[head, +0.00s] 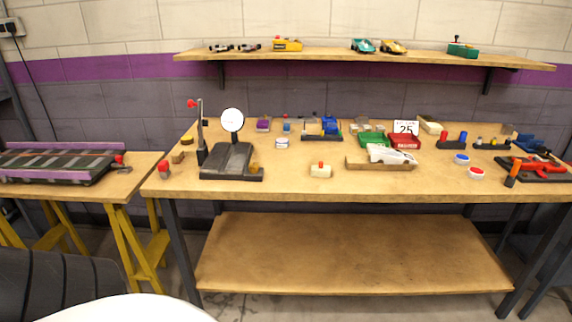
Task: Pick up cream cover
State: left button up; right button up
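A small cream block-like piece with an orange knob on top (320,171) sits upright near the front middle of the workbench; it looks like the cream cover. Nothing touches it. Another cream piece (430,126) lies at the back of the bench, right of the white "25" sign, and it could also be a cover; I cannot tell which is meant. Neither of my grippers is in view.
The wooden workbench (290,184) has clear room around the cream piece. A black scale-like stand (228,160) is to its left. A white car body on a wooden block (388,154) is to its right. A shelf (330,55) with cars hangs above.

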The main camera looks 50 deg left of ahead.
aim_at(321, 170)
jog(key=u, duration=2.05)
